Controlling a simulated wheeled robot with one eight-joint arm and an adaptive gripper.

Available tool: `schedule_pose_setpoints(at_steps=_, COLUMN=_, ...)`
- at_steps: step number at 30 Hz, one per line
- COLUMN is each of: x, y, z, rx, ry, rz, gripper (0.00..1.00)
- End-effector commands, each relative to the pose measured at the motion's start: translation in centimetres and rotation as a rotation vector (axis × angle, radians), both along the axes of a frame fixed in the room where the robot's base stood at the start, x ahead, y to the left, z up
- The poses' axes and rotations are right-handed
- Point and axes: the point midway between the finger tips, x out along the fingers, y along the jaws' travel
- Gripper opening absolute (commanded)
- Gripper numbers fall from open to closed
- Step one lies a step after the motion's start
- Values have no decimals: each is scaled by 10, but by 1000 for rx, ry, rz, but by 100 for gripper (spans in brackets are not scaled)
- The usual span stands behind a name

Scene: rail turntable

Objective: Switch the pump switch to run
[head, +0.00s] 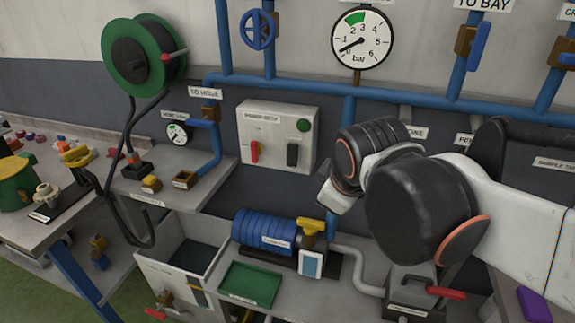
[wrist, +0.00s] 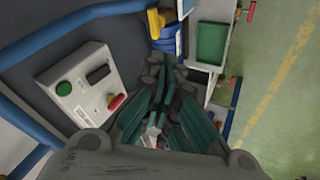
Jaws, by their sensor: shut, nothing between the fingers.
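A pale switch box (head: 276,118) is fixed to the wall in the head view, with a small label at its upper left. The wrist view shows the same box (wrist: 72,68), with the red handle (wrist: 117,102) nearest my gripper, the black handle (wrist: 98,74) and the green button (wrist: 64,88). My gripper (wrist: 163,110) is shut and empty, apart from the box. I cannot read which handle is the pump switch.
A blue pump (head: 263,230) with a yellow handle and a green tray (head: 249,284) stand below the box. Blue pipes (head: 290,80) and a round gauge (head: 362,38) are above it. A hose reel (head: 138,55) hangs at the left.

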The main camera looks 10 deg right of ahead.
Motion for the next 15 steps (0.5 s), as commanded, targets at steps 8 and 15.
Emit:
schedule_pose_setpoints(at_steps=8, x=68, y=12, z=10, rx=-348, ry=80, rz=450, gripper=0)
schedule_pose_setpoints(at_steps=15, x=127, y=28, z=6, rx=-639, ry=167, rz=845, gripper=0)
